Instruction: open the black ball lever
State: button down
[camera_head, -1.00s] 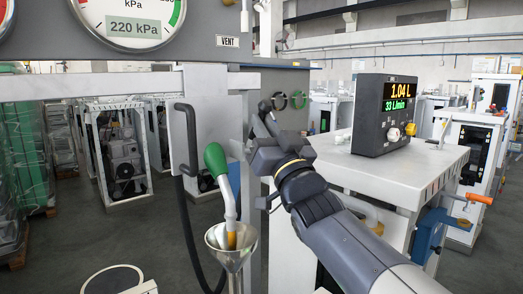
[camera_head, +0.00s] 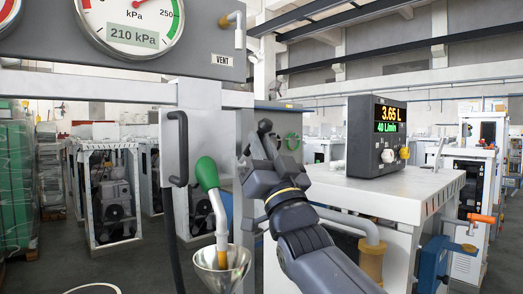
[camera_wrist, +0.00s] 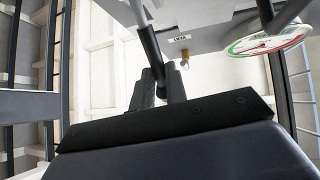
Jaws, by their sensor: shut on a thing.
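My gripper (camera_head: 256,146) is raised beside the white post, right of the green-handled spout in the head view. In the wrist view its two dark fingers (camera_wrist: 162,80) are shut around a dark rod (camera_wrist: 151,46), which appears to be the lever's stem. A dark rounded tip (camera_head: 265,126) shows at the fingers in the head view and may be the black ball. The fingers hide most of the lever, so its angle is hard to tell.
A green-handled spout (camera_head: 207,174) points into a metal funnel (camera_head: 222,262) with amber liquid. A pressure gauge (camera_head: 128,22) reads 210 kPa. A display box (camera_head: 377,136) reads 3.65 L and 40 L/min on a white cabinet (camera_head: 390,196). A black bar handle (camera_head: 179,148) stands left.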

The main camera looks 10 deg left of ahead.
jog(key=shift+f, duration=0.15)
jog(key=c, duration=1.4)
grip_release()
jog(key=b+v, duration=0.1)
jog(key=v, duration=0.9)
jog(key=shift+s+d+f+b, duration=0.2)
jog(key=shift+s+b, duration=0.05)
jog(key=shift+b, duration=0.05)
jog(key=p+x, duration=0.1)
jog(key=x, duration=1)
jog(key=shift+p, duration=0.35)
